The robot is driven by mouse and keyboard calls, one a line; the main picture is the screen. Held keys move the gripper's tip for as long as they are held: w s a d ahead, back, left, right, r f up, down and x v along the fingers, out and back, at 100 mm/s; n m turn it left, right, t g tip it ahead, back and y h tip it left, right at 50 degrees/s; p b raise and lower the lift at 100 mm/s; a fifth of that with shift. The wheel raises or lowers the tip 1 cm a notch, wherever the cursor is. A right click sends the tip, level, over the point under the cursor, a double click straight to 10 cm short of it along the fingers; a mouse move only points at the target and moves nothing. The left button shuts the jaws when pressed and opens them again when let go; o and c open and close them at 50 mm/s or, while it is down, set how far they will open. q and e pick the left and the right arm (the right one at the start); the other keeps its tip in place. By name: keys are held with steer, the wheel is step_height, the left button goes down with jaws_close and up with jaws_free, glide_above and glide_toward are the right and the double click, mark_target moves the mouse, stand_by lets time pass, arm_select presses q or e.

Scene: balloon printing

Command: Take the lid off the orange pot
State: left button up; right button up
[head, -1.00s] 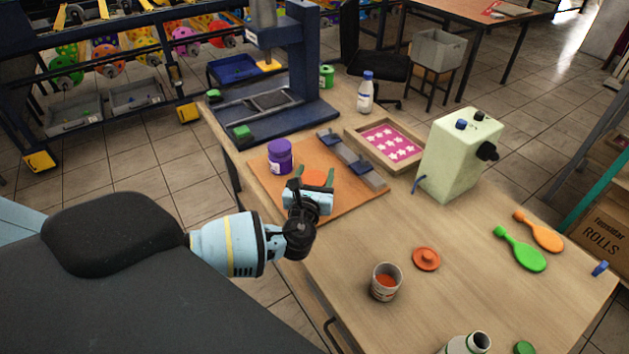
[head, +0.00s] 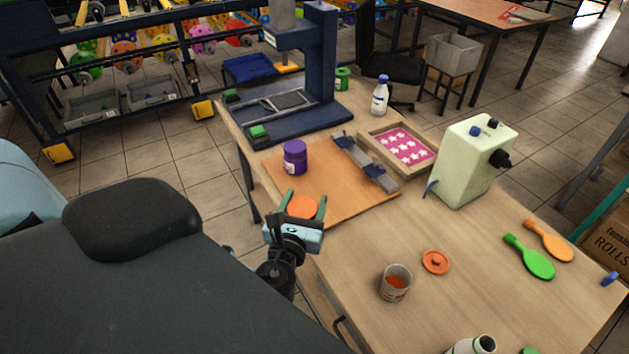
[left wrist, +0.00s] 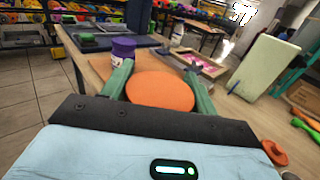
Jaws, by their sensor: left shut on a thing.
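My left gripper (head: 306,200) has green fingers on either side of a flat, round orange disc (head: 300,208). In the left wrist view the disc (left wrist: 160,91) fills the gap between the fingers; I cannot tell what it is. The gripper is by the near edge of the orange-brown board. An open pot (head: 396,287) with orange contents stands upright on the table at the lower middle. An orange lid (head: 435,262) with a small knob lies on the table beside it, apart from the pot. My right gripper is not in view.
A purple pot (head: 295,158) stands on the board (head: 345,195). A pale green machine (head: 470,165) stands at the right, with green (head: 530,256) and orange (head: 548,240) paddles in front. A white bottle top (head: 478,345) shows at the bottom edge. The table between board and open pot is clear.

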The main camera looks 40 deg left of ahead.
arm_select(q)
steer(key=shift+s+d+r, duration=0.15)
steer(key=shift+s+d, duration=0.05)
steer(key=shift+s, duration=0.7)
steer(key=o, duration=0.4)
steer(key=c, duration=0.7)
